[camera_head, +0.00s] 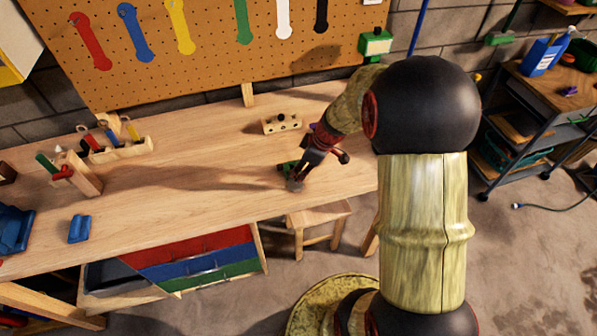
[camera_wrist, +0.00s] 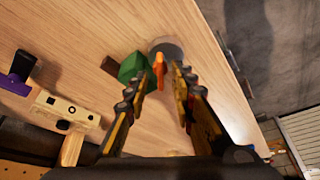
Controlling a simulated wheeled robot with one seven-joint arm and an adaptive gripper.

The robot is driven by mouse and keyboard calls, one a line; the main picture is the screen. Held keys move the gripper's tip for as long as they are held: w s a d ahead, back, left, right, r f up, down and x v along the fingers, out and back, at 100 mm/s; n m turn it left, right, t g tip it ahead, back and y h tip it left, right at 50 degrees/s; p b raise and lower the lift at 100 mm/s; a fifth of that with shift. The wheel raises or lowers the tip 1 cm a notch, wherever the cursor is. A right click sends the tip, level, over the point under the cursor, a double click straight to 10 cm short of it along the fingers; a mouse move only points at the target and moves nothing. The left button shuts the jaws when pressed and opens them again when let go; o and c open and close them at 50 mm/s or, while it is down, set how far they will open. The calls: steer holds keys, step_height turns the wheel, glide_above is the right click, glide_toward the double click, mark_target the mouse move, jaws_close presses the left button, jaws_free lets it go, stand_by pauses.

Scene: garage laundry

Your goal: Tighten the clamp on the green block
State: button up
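The green block (camera_wrist: 133,66) lies on the wooden workbench near its front edge; in the head view it (camera_head: 287,167) is partly hidden by my gripper. Beside it in the wrist view are an orange handle-like piece (camera_wrist: 158,68) and a grey rounded part (camera_wrist: 169,48), which look like the clamp. How they join the block is unclear. My gripper (camera_wrist: 160,78) is open, its two fingers apart with the orange piece showing between their tips. I cannot tell whether either finger touches it. In the head view my gripper (camera_head: 298,172) points down at the bench.
A wooden block with holes (camera_head: 281,123) stands behind my gripper; a purple-topped piece (camera_wrist: 20,68) shows near it in the wrist view. A tool rack (camera_head: 120,150) and a blue item (camera_head: 79,229) are at left. Bare bench lies between them and my gripper.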

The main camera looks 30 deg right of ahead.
steer(key=shift+w+a+f, duration=0.1)
steer(key=shift+f, duration=0.2)
steer(key=shift+c, duration=0.4)
jaws_close()
